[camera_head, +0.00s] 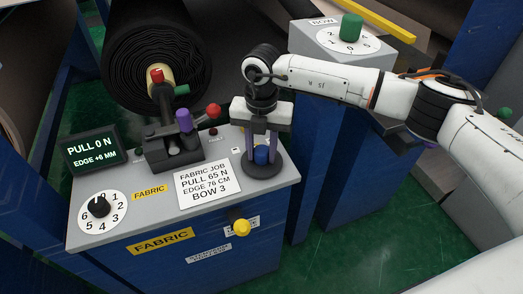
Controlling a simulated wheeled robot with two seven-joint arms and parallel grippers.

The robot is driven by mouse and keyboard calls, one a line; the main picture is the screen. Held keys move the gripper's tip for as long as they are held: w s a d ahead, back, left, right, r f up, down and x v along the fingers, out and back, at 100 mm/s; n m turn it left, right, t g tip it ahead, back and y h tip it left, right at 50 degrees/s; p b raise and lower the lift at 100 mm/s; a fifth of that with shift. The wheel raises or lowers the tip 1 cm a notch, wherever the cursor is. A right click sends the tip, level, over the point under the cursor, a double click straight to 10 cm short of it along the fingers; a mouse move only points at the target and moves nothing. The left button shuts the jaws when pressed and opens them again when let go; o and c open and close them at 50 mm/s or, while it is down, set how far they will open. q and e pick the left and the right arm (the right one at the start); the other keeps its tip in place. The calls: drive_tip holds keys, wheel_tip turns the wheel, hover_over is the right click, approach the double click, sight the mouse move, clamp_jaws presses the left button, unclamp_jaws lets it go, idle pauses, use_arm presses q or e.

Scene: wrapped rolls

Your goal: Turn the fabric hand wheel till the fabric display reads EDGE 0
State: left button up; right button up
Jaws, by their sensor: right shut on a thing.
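The fabric display (91,149) at the left of the fabric console reads PULL 0 N and EDGE +6 MM. A dark round wheel (277,172) lies on the right part of the console top, with a blue knob (262,156) standing on it; it appears to be the fabric hand wheel. My right gripper (262,150) points down over it, its two purple fingers on either side of the blue knob and shut on it. The fingers and palm hide part of the wheel. My left gripper is not in view.
A black clamp with a purple handle (184,120) and a red-knobbed lever (213,110) stands left of my right gripper. A numbered dial (101,208), job card (207,182) and yellow knob (241,228) are nearer. Behind are a black roll (155,50) and a green-knobbed dial (350,28).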

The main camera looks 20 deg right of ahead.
drive_tip(key=n+b, duration=0.1)
drive_tip(key=n, duration=0.2)
drive_tip(key=shift+f+b, duration=0.1)
drive_tip(key=shift+b, duration=0.3)
drive_tip(key=n+b, duration=0.1)
drive_tip(key=n, duration=0.2)
drive_tip(key=shift+d, duration=0.1)
drive_tip(key=n+b, duration=0.1)
drive_tip(key=n, duration=0.1)
drive_tip(key=shift+n, duration=0.4)
drive_tip(key=n+b, duration=0.1)
drive_tip(key=n, duration=0.1)
drive_tip(key=shift+n, duration=0.4)
drive_tip(key=n+b, duration=0.1)
drive_tip(key=n, duration=0.1)
drive_tip(key=shift+d+n, duration=0.1)
drive_tip(key=shift+n, duration=0.2)
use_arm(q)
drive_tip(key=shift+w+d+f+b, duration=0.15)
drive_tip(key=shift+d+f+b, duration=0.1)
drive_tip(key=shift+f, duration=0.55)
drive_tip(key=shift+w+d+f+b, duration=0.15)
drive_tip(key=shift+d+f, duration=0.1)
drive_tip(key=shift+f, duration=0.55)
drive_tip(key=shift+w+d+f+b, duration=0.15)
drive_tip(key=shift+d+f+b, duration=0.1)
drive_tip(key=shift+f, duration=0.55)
use_arm(e)
drive_tip(key=shift+n, duration=1.5)
